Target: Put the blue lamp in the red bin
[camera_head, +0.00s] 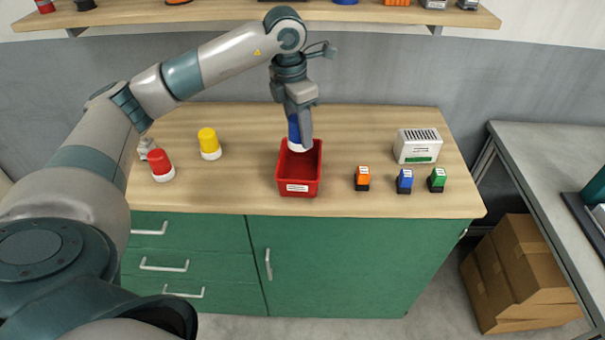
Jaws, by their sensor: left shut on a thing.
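The red bin (299,188) stands on the wooden top of a green cabinet, near the middle, with a white label on its front. My left gripper (301,135) points down over the back part of the bin and is shut on the blue lamp (293,129). The lamp is blue with a white base (297,147), and its base is at the back rim of the bin in the picture. The fingers hide part of the lamp. I cannot tell whether the base is above the rim or just inside. My right gripper is not in view.
A red lamp (159,161) and a yellow lamp (208,141) stand left of the bin. Orange (363,176), blue (405,178) and green (438,177) small blocks and a white box (418,146) stand right. A shelf (230,13) runs above.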

